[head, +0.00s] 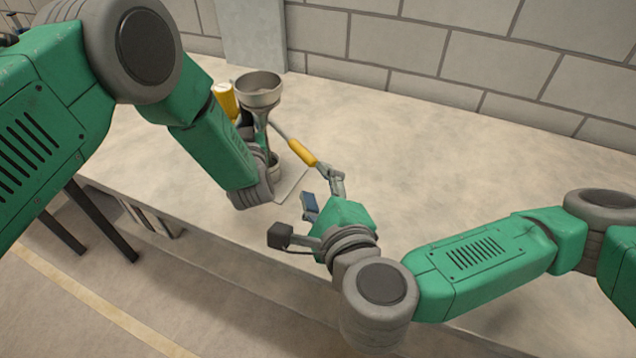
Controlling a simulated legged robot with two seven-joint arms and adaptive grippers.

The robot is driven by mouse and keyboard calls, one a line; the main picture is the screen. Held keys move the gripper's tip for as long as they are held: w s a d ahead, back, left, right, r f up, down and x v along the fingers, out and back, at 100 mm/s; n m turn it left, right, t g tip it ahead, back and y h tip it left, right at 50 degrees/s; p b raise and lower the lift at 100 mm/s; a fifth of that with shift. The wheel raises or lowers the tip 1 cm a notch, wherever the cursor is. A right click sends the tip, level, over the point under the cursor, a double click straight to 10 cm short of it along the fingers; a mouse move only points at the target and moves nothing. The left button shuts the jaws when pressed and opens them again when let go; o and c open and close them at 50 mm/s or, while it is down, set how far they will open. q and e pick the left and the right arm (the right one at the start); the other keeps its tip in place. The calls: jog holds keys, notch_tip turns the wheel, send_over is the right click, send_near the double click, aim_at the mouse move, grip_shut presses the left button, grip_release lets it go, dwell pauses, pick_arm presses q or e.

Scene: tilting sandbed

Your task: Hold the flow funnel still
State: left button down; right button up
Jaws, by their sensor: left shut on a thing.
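The flow funnel (260,92) is a grey-metal piece with a wide round cup on top and a narrow neck. It stands upright on the sandbed. My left gripper (246,122) is mostly hidden behind my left forearm; a dark part of it shows beside the funnel's neck, where it is shut on the funnel. The contact itself is hidden. My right gripper (337,182) is right of the funnel, its fingers at the near end of a yellow-gripped tool (302,152). The tool's thin rod reaches toward the funnel. Whether those fingers are closed is unclear.
A yellow object with a pale top (224,100) stands just left of the funnel, partly hidden. A flat pale plate (293,185) lies near the funnel's foot. The pale sandbed (470,150) is clear to the right. A block wall (420,50) stands behind it.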

pick_arm(q)
jog(key=shift+s+d+f, duration=0.1)
jog(key=shift+s+f, duration=0.05)
jog(key=shift+f, duration=0.2)
jog(key=c, duration=1.6)
grip_release()
jog(key=shift+c, duration=0.2)
jog(key=shift+o, duration=1.1)
jog(key=shift+w+r, duration=0.1)
jog(key=shift+w, duration=0.1)
